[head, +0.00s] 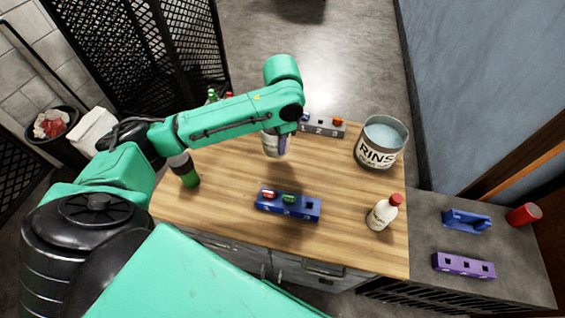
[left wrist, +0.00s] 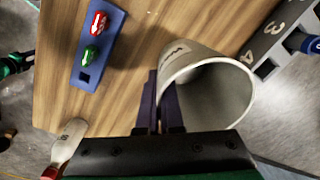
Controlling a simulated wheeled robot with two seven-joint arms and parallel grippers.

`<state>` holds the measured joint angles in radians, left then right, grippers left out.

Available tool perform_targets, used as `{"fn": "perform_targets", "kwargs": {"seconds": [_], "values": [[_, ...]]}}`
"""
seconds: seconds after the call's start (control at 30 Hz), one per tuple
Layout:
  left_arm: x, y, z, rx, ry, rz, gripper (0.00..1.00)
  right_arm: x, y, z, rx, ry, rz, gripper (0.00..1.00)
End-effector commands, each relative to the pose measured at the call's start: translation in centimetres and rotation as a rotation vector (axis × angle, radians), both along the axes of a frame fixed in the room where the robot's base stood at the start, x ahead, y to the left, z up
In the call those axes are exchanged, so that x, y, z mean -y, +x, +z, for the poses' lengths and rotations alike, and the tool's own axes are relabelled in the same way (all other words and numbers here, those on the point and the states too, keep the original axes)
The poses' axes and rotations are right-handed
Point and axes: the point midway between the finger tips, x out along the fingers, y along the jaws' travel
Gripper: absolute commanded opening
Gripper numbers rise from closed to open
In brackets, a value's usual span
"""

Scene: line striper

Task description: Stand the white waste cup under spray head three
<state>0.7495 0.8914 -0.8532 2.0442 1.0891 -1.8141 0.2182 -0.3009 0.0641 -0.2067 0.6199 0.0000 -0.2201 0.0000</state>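The white waste cup (head: 276,145) is at the middle of the wooden table, partly hidden under my left arm. In the left wrist view the cup (left wrist: 206,95) shows its open mouth and empty grey inside. My left gripper (left wrist: 160,103) has its two dark fingers shut on the cup's rim wall, one on each side. I cannot tell whether the cup's base touches the table. A grey numbered block (head: 322,128) stands just beyond the cup to the right; the left wrist view shows digits 3 and 4 on it (left wrist: 268,42). No spray head is clearly recognisable. My right gripper is out of view.
A blue holder (head: 288,206) with red and green pieces lies in front of the cup. A RINS bucket (head: 380,143) and a red-capped white bottle (head: 382,213) stand to the right. A green-and-black bottle (head: 185,170) stands left. Bare wood (head: 235,175) lies between.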

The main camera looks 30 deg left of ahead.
Motion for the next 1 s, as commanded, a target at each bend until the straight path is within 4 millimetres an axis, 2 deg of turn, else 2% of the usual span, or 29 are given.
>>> {"fn": "perform_targets", "kwargs": {"seconds": [0.1, 0.4, 0.73, 0.77, 0.8, 0.83, 1.0], "values": [[0.0, -0.1, -2.7, -0.002, 0.001, 0.0, 0.0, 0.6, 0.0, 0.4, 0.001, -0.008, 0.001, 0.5], [0.1, 0.0, -7.8, 0.0, 0.0, 0.0, 0.0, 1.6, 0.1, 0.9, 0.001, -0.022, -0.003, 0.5], [0.1, 0.0, -8.2, 0.001, -0.001, 0.001, 0.0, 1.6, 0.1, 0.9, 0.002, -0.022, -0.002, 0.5], [0.1, 0.0, -8.2, 0.001, -0.001, 0.001, 0.11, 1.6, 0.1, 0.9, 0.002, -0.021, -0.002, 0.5], [0.1, 0.0, -8.2, 0.001, 0.0, 0.001, 0.26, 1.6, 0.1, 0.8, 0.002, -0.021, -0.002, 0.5], [0.1, 0.0, -8.2, 0.001, 0.0, 0.001, 0.33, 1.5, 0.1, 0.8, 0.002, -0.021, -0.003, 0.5], [0.1, 0.0, -8.2, 0.001, 0.0, 0.001, 0.33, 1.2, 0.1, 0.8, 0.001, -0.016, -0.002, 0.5]]}}
